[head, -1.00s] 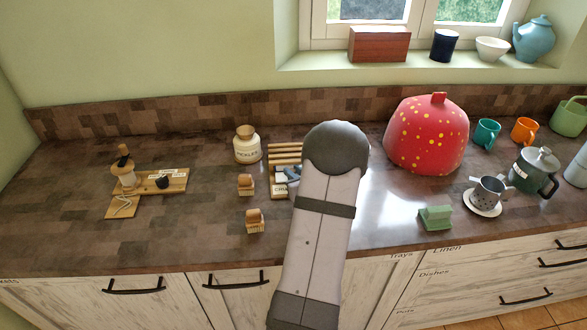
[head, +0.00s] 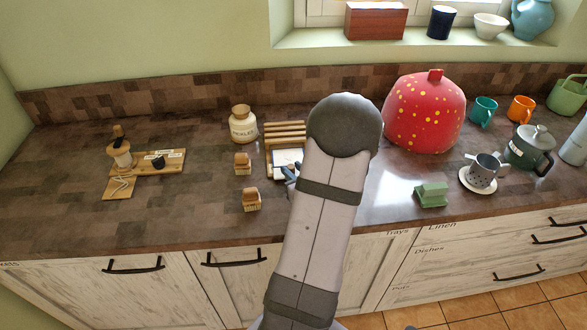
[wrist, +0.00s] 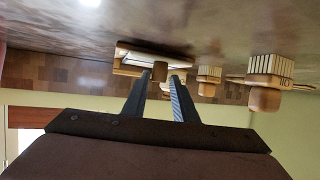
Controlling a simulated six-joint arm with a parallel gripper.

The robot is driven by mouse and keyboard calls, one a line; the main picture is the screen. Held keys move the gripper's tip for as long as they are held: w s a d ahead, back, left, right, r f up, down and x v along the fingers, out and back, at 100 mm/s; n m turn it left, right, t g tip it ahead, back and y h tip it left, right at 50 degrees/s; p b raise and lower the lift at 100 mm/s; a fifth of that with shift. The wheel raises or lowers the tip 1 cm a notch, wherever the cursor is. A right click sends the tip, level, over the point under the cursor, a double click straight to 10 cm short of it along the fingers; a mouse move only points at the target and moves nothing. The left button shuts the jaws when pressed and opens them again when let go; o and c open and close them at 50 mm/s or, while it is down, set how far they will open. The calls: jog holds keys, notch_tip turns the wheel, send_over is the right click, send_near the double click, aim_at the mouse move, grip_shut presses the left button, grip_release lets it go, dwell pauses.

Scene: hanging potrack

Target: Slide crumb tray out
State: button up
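A slatted wooden rack (head: 285,130) stands on the counter, partly behind my arm. A pale tray-like panel with a dark edge (head: 287,156) shows at its front, with its right part hidden. I take this to be the crumb tray. My gripper (head: 291,172) is at the panel's front, mostly covered by my arm in the head view. In the wrist view, the two fingers of my gripper (wrist: 159,80) are apart. A brown knob (wrist: 160,71) appears in the gap between the fingertips, in front of the pale rack and tray (wrist: 140,60). I cannot tell whether the fingers touch it.
A red spotted cosy (head: 424,112) and a green block (head: 431,195) are to the right. The counter's front edge is close.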

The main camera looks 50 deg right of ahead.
jog(key=shift+b+v, duration=0.5)
jog(key=shift+v, duration=3.15)
jog(key=shift+w, duration=0.1)
